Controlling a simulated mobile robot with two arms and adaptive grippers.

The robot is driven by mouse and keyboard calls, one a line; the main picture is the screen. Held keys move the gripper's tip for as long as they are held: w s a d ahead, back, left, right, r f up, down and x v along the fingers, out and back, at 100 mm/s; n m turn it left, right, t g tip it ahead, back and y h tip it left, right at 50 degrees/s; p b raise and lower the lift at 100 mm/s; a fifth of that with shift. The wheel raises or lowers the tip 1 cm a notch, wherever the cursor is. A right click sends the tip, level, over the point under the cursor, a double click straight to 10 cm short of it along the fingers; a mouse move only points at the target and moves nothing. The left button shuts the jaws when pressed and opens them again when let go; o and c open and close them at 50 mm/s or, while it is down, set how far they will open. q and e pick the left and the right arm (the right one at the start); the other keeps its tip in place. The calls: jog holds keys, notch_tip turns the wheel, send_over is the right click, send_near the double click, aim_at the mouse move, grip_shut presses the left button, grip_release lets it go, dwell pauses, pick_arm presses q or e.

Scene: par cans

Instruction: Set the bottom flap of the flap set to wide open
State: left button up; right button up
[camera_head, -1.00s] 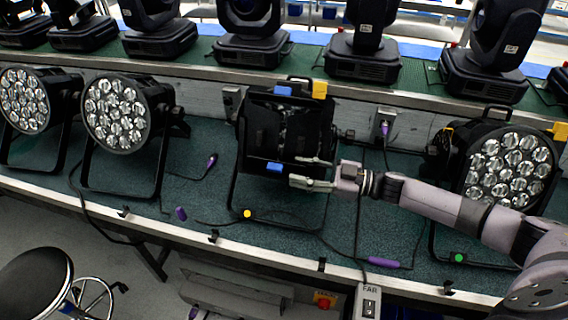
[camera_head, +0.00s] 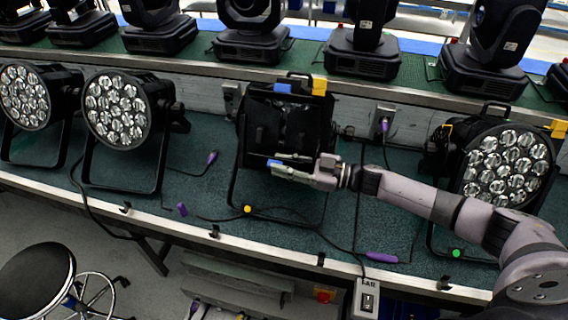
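The flap set (camera_head: 285,120) is a black square unit on the front of the middle par can, which stands on a black yoke on the green bench. A blue tab (camera_head: 283,88) marks its top edge and a yellow tab (camera_head: 319,86) its upper right corner. The bottom flap's blue tab (camera_head: 274,163) shows at the tips of my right gripper (camera_head: 284,166). The gripper reaches in from the right, its fingers lying across the lower edge of the flap set. The fingers hide part of the bottom flap, and its angle is hard to tell. My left gripper is not in view.
Par cans stand at left (camera_head: 116,110) and right (camera_head: 506,166) on the bench. Moving heads line the raised shelf behind. Cables with purple plugs (camera_head: 381,257) lie on the bench. A stool (camera_head: 36,285) is at lower left.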

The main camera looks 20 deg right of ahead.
grip_shut()
jog(key=shift+s+a+f, duration=0.1)
notch_tip(320, 180, down, 6)
jog(key=s+a+n+b, duration=0.1)
jog(key=s+n+b, duration=0.1)
jog(key=n+b, duration=0.8)
jog(key=shift+s+a+f+n, duration=0.25)
jog(key=shift+s+a+n, duration=0.1)
jog(key=shift+n, duration=2.05)
jog(key=shift+b, duration=0.3)
